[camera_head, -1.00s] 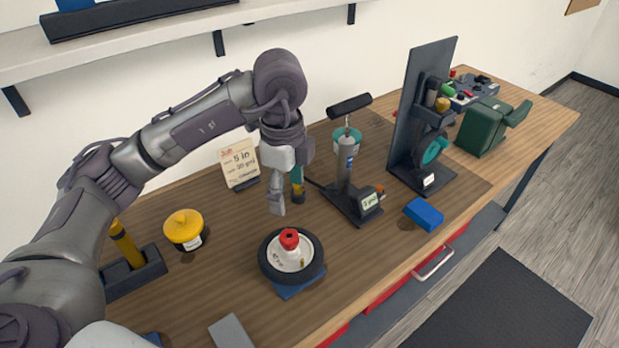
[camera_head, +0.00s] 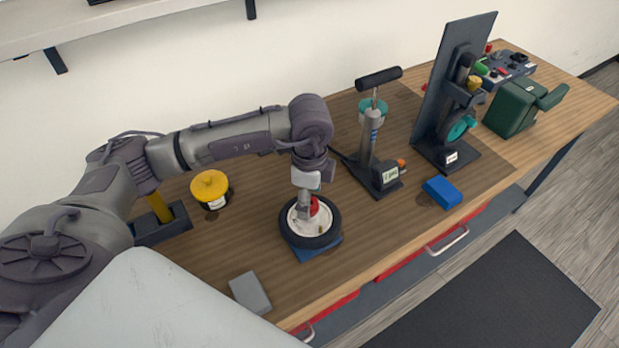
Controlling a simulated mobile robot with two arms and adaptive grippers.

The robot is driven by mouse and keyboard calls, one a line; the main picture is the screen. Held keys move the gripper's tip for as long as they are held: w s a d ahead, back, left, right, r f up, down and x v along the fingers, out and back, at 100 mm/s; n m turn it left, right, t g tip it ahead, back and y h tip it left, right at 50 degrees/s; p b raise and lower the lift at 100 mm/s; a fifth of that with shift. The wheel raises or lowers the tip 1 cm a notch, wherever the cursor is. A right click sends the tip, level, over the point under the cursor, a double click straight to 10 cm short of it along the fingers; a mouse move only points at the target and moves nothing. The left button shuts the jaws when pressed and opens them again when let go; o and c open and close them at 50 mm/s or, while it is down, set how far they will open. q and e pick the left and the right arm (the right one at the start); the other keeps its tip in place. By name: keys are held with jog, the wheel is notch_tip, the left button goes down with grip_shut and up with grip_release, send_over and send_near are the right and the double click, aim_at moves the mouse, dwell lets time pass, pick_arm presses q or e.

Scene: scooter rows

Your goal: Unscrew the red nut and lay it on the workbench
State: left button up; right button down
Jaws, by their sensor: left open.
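The red nut (camera_head: 315,206) sits at the centre of a small black-tyred wheel with a white hub (camera_head: 318,233). The wheel lies flat on a blue block (camera_head: 322,251) on the workbench (camera_head: 262,220). My left gripper (camera_head: 306,212) points down over the hub, at the near left side of the nut, and partly covers it. It is open; I cannot tell whether a finger touches the nut. My right gripper is not in view.
A yellow-lidded jar (camera_head: 210,188) stands left of the wheel and a grey block (camera_head: 250,293) in front. A pump (camera_head: 373,150), a blue block (camera_head: 442,192) and a black upright stand (camera_head: 452,95) are to the right. Bare wood lies between the jar and wheel.

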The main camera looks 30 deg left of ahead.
pick_arm(q)
jog(key=shift+f, duration=0.65)
jog(key=c, duration=1.2)
jog(key=n+p, duration=0.1)
jog(key=n, duration=0.2)
jog(key=shift+r+n, duration=0.1)
jog(key=shift+n, duration=0.3)
jog(key=o, duration=0.8)
jog(key=shift+c, duration=0.2)
jog(key=o, duration=0.4)
